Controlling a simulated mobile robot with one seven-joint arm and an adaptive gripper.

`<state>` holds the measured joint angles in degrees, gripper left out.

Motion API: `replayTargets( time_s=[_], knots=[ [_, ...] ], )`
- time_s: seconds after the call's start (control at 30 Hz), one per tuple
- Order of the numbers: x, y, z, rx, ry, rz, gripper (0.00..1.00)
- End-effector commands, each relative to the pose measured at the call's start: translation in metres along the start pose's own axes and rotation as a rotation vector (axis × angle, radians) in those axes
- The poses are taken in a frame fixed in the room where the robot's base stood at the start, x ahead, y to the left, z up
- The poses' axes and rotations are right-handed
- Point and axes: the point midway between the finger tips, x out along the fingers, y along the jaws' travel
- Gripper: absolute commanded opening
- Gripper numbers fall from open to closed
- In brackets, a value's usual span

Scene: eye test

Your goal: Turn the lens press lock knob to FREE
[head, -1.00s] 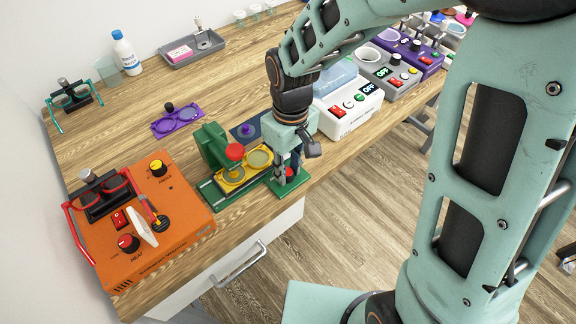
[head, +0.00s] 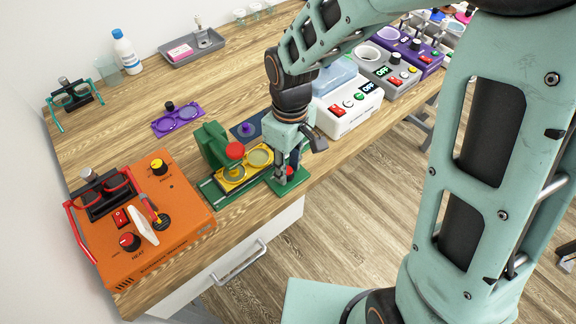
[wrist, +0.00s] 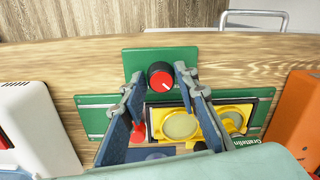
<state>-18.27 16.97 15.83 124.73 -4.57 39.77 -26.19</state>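The green lens press (head: 211,143) stands near the front edge of the wooden bench, with a yellow lens tray (head: 232,186) on it. Its lock knob, black with a red cap and white pointer line, shows on the green base in the wrist view (wrist: 160,76). It is partly hidden by my fingers in the head view (head: 290,171). No FREE marking is readable. My gripper (head: 287,173) points down at the press's front. In the wrist view, its open fingertips (wrist: 158,74) lie either side of the knob; I cannot tell if they touch it.
The orange heater box (head: 175,218) is left of the press, with a white paddle (head: 144,224) on it. A white box (head: 345,112) with switches is to the right. A red round knob (head: 234,151) rises on the press beside my gripper.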

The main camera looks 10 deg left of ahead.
Motion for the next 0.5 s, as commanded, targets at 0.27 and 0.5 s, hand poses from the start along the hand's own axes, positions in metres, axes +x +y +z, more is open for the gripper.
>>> replayTargets(
  time_s=[0.27,0.5],
  knots=[
    [0.0,0.0,0.001,0.002,-0.001,-0.001,0.3],
    [-0.028,0.001,0.0,0.003,0.002,0.002,0.3]
  ],
)
